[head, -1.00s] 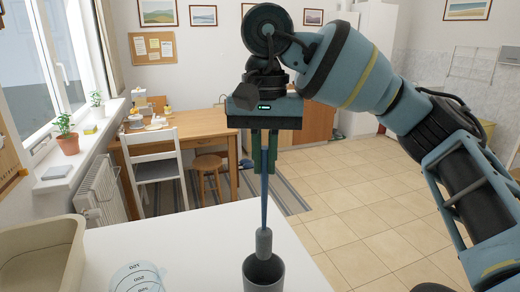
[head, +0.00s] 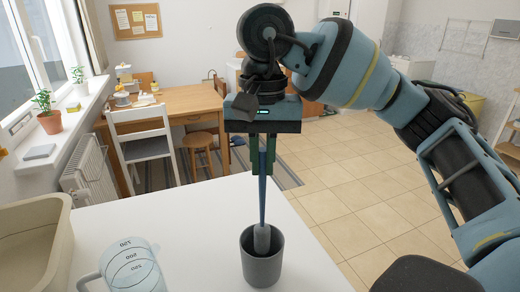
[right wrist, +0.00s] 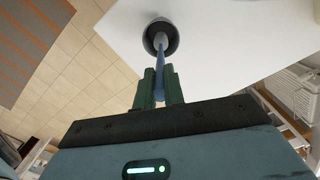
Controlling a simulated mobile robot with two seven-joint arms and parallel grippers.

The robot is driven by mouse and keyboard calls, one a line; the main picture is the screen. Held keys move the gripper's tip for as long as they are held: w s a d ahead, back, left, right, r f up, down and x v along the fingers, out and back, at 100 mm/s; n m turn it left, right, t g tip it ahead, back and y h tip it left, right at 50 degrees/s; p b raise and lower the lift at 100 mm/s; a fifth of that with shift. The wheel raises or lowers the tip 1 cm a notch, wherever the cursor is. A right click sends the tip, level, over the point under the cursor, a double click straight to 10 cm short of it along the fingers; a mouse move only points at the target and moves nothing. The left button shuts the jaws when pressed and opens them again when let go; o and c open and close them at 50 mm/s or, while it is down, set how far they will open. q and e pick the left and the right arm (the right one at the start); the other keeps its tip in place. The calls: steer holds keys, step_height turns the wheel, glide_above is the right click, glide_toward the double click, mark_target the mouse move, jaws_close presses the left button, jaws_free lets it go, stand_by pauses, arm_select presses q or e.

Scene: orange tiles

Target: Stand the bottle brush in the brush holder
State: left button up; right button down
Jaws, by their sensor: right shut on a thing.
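The bottle brush (head: 262,205) hangs upright with its blue handle up and its grey head down. My right gripper (head: 263,172) is shut on the handle's upper part. The brush holder (head: 262,267), a dark grey cup, stands on the white table below. The brush head is inside the holder's mouth, its lower end hidden by the front wall. In the right wrist view the brush (right wrist: 160,60) runs from the gripper (right wrist: 159,92) into the round holder (right wrist: 172,40). I cannot tell whether the head touches the bottom. My left gripper is out of view.
A clear measuring jug (head: 130,268) stands left of the holder, and a beige tub (head: 35,245) is at the far left. The white table (head: 200,225) is clear around the holder. Beyond its edge are a white chair (head: 145,145) and a wooden desk (head: 170,112).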

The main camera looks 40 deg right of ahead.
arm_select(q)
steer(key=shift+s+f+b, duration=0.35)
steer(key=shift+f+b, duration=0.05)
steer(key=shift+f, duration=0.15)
arm_select(e)
steer(key=shift+f, duration=1.3)
steer(key=c, duration=1.4)
jaws_free()
steer(key=shift+r, duration=0.1)
step_height(320, 180, up, 8)
steer(key=shift+f+p, duration=0.25)
steer(key=shift+p, duration=0.6)
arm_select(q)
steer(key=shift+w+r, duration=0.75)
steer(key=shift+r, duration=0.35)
arm_select(e)
steer(key=shift+w+d+r, duration=0.1)
